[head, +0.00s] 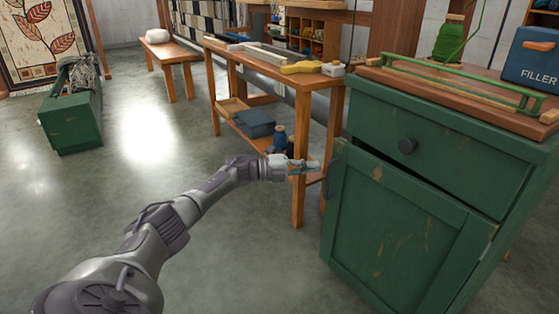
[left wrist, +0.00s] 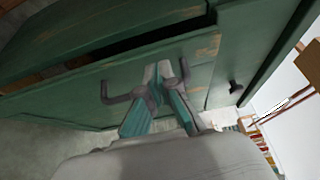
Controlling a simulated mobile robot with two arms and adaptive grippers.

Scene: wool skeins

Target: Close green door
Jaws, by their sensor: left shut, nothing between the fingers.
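The green door (head: 390,222) is the lower front of a worn green cabinet (head: 440,101) at the right. It stands slightly ajar, with a dark gap along its top edge. Its dark handle (head: 326,185) is by the door's left edge, and it also shows in the left wrist view (left wrist: 118,98). My left gripper (head: 316,167) is shut and empty beside the upper left of the door, near the handle. In the left wrist view its fingertips (left wrist: 170,68) are in front of the door face (left wrist: 84,82); I cannot tell whether they touch it.
A wooden workbench (head: 300,82) stands close behind my left gripper. A green crate (head: 72,122) stands at the far left. The middle of the floor is clear.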

